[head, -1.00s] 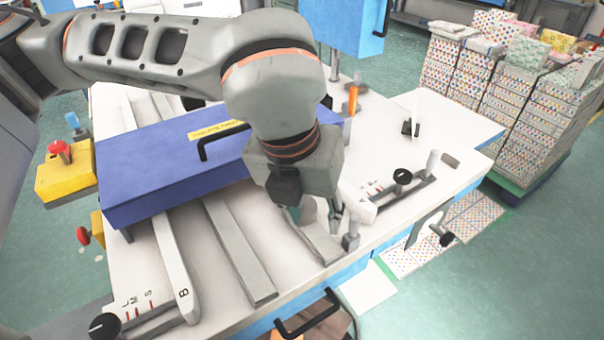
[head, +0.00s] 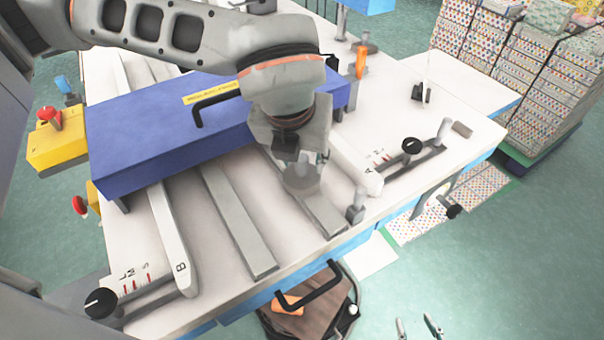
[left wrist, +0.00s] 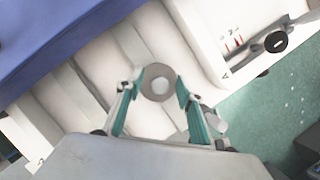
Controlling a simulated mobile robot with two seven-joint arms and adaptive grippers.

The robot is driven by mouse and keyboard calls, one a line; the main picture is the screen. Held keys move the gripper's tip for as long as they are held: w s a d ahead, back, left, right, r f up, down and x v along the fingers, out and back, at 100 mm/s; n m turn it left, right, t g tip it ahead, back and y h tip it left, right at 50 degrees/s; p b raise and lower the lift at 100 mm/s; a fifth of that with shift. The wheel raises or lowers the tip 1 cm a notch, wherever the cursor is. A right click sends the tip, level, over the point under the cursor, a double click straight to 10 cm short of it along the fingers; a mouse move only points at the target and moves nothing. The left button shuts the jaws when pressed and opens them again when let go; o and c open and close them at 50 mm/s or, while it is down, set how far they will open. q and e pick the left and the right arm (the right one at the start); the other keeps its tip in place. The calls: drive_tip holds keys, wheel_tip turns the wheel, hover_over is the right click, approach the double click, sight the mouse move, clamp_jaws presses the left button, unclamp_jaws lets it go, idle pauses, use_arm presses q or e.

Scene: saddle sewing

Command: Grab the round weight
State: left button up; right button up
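The round weight (left wrist: 151,95) is a grey disc with a paler centre. In the left wrist view it fills the gap between the teal fingertips of my left gripper (left wrist: 160,80), which appear to touch it on both sides. In the head view the round weight (head: 301,181) shows just below my left gripper, above the right-hand grey strip of the table; whether it is clear of the surface is hard to tell. The fingers are mostly hidden there. My right gripper (head: 416,329) shows only two separated fingertips at the bottom edge, apparently empty.
A blue box-shaped cover (head: 150,140) with a black handle spans the white table (head: 225,285). A metal post (head: 356,205) and a scale with a black knob (head: 411,146) stand to the right. Stacked patterned packs (head: 510,75) stand behind.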

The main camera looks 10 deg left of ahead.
use_arm(q)
drive_tip(key=shift+r, duration=0.1)
clamp_jaws()
